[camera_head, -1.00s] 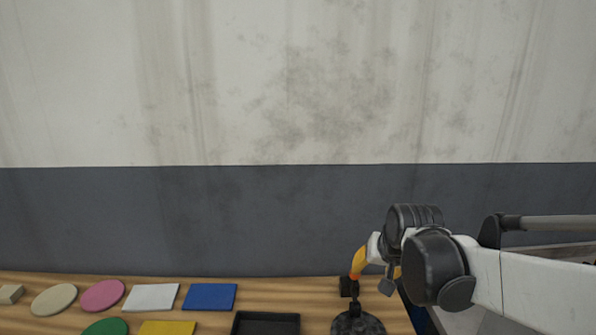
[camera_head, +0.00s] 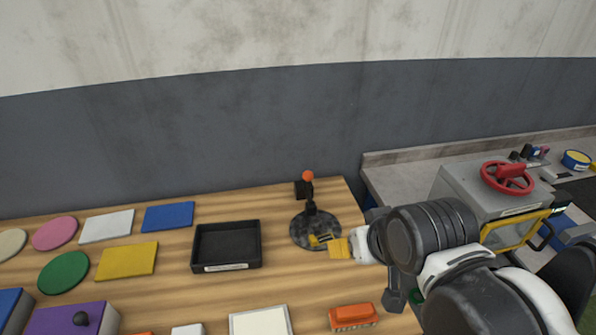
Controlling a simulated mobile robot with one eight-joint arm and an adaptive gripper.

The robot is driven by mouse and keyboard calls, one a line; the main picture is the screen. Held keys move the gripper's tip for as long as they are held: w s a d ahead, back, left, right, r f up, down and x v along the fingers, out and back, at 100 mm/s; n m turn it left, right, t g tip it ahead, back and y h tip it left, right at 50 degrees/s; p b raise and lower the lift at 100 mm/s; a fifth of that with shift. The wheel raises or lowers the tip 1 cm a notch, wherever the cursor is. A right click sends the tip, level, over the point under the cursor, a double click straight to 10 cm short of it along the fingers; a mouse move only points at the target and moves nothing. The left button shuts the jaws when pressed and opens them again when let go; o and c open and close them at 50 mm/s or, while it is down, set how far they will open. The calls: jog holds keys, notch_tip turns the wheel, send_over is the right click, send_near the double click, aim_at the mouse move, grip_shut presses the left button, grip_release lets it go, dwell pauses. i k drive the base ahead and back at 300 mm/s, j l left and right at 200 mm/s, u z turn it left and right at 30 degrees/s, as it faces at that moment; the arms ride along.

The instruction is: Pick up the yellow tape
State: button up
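A round yellow and blue thing (camera_head: 576,160), which looks like a roll of tape, sits on the grey counter at the far right of the head view. It is small, and I cannot be sure it is the yellow tape. My gripper (camera_head: 320,240) is yellow and small in the view, over the round dark base of a lever stand (camera_head: 308,215) with an orange knob. It is far to the left of the round thing. Its fingers are too small to tell open from shut, and I see nothing clearly held.
A grey box with a red handwheel (camera_head: 507,178) stands on the grey counter (camera_head: 400,180), left of the round thing. The wooden table (camera_head: 290,285) holds a black tray (camera_head: 226,265), an orange brush (camera_head: 352,316), flat coloured shapes and a purple box (camera_head: 62,318).

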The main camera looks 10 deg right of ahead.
aim_at(314, 241)
jog(key=k+j+z, duration=0.3)
jog(key=j, duration=0.25)
jog(key=k+j+z, duration=0.3)
jog(key=k+j, duration=0.15)
